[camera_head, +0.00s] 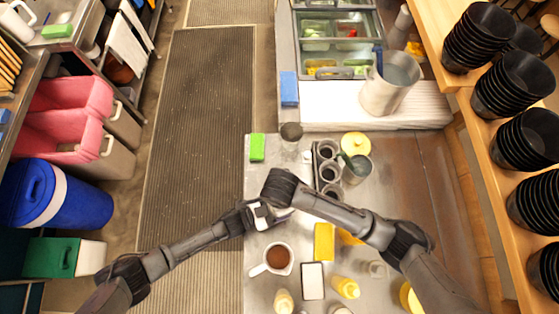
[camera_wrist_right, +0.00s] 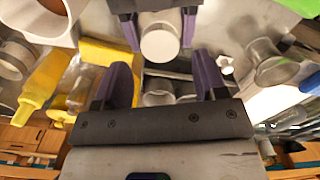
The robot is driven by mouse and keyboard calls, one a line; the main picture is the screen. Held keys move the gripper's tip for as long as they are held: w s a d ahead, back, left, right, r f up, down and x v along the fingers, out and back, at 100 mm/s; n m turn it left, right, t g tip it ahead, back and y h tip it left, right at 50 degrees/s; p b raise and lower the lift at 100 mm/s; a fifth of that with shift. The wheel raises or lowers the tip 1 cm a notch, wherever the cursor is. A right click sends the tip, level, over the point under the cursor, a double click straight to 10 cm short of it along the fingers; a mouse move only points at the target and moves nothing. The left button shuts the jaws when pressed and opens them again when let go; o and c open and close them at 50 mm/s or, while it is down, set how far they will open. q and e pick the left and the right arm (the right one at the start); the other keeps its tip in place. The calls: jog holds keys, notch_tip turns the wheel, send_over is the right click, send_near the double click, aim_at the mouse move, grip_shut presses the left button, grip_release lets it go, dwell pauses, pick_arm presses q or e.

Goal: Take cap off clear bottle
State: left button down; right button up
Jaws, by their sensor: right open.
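A white round cap (camera_wrist_right: 160,42) faces the right wrist camera, between the purple fingers of my left gripper (camera_wrist_right: 160,22). The bottle body behind it is mostly hidden, so I cannot tell if it is clear. In the head view the white piece (camera_head: 262,211) shows small where both hands meet above the table's left edge. My left gripper (camera_head: 255,212) is closed around it. My right gripper (camera_wrist_right: 162,68) is open, its two purple fingers spread just short of the cap and apart from it.
Below the hands on the metal table (camera_head: 258,180) stand a cup of brown liquid (camera_head: 278,256), a yellow box (camera_head: 324,242), a white-topped box (camera_head: 313,281) and yellow bottles (camera_head: 346,287). A metal holder with cups (camera_head: 327,172) stands close behind. Black cup stacks (camera_head: 527,82) line the right shelf.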

jog(key=shift+f, duration=2.05)
jog(key=c, duration=0.9)
jog(key=n, duration=0.6)
jog(key=shift+n, duration=0.4)
jog(key=shift+c, duration=0.2)
jog(key=o, duration=1)
jog(key=shift+r, duration=0.15)
